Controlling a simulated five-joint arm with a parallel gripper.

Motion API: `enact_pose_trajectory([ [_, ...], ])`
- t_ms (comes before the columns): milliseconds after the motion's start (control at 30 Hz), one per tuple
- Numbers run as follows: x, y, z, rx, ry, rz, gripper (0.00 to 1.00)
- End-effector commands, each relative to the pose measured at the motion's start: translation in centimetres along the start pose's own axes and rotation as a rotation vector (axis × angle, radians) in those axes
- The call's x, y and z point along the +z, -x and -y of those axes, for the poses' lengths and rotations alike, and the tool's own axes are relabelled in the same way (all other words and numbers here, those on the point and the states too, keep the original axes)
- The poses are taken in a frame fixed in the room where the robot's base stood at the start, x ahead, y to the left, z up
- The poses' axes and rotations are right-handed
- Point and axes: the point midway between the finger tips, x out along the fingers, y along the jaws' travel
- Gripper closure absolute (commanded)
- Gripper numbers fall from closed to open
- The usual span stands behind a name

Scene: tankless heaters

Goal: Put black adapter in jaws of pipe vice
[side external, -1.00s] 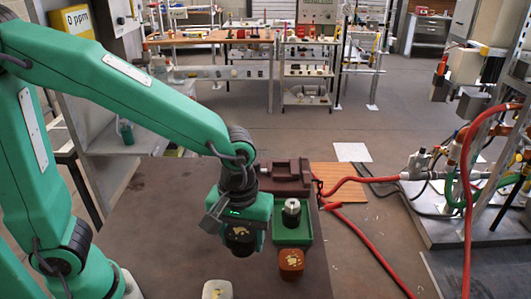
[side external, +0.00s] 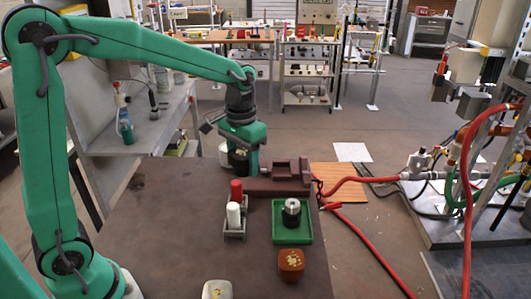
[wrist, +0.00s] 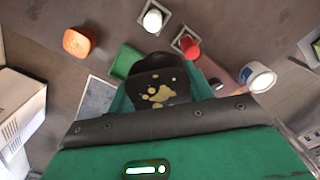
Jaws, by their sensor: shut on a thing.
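A black adapter with gold patches on its end is in my gripper; it shows in the wrist view (wrist: 160,88) and, small and dark, in the side view (side external: 238,161). My gripper (side external: 240,152) is shut on it and holds it above the far part of the table. The brown pipe vice (side external: 287,178) stands at the table's far right edge, just right of my gripper. The adapter is beside the vice in the side view, apart from its jaws.
A green tray (side external: 278,234) holds a black and silver fitting (side external: 291,211). A grey rack (side external: 237,231) holds red and white cylinders. An orange-brown block (side external: 291,264) and a cream block (side external: 217,289) stand nearer. A white can (wrist: 258,77) stands behind my gripper. The table's left side is clear.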

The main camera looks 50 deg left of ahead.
Motion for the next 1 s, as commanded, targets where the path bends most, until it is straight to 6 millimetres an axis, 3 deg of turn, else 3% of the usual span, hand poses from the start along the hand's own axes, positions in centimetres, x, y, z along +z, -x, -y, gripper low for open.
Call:
enact_pose_trajectory([
  [200, -0.8, 0.5, 1.5, 0.000, -0.042, -0.002, 0.87],
  [567, -0.8, 0.6, 1.6, 0.000, -0.048, -0.002, 0.87],
  [767, -0.3, 0.3, 0.7, 0.000, -0.024, -0.002, 0.87],
  [1000, 1.6, -0.5, -2.0, 0.000, 0.059, -0.001, 0.87],
])
